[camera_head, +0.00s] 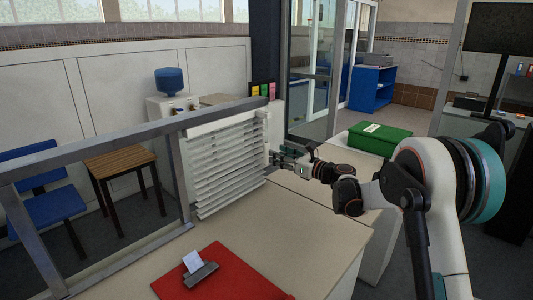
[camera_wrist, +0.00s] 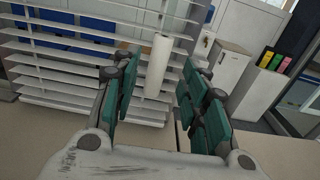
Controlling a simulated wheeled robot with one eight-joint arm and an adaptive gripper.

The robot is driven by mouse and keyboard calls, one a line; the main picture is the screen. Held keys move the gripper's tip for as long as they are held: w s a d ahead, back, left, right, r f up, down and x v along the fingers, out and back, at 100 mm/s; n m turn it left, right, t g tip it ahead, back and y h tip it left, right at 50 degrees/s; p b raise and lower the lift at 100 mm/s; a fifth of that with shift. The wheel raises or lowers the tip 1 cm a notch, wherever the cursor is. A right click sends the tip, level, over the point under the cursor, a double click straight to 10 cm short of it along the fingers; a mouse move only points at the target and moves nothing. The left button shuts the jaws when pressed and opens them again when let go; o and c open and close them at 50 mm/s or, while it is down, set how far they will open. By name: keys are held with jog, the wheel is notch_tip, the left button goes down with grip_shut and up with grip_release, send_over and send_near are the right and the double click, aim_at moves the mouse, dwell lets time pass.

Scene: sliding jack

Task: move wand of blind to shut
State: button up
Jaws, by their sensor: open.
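The blind (camera_head: 222,160) hangs in the frame on the counter, with its white slats tilted so gaps show between them. Its slats also fill the upper left of the wrist view (camera_wrist: 62,48). The wand (camera_wrist: 157,66) is a white upright rod at the blind's right side, a little tilted in the wrist view. My gripper (camera_head: 280,158) is at the blind's right edge. In the wrist view its teal-padded fingers (camera_wrist: 156,84) are open, with the wand showing between them and a gap on each side. Whether the wand's lower end reaches between the pads is hard to tell.
A red mat (camera_head: 232,275) with a card holder (camera_head: 200,272) lies on the counter (camera_head: 312,237) in front of the blind. A green box (camera_head: 380,139) stands to the right, behind my arm. The metal frame (camera_head: 90,148) runs left from the blind.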

aim_at(266, 149)
jog(key=b+x, duration=0.1)
jog(key=x, duration=0.6)
jog(key=shift+a, duration=0.15)
jog(key=shift+c, duration=0.2)
grip_shut()
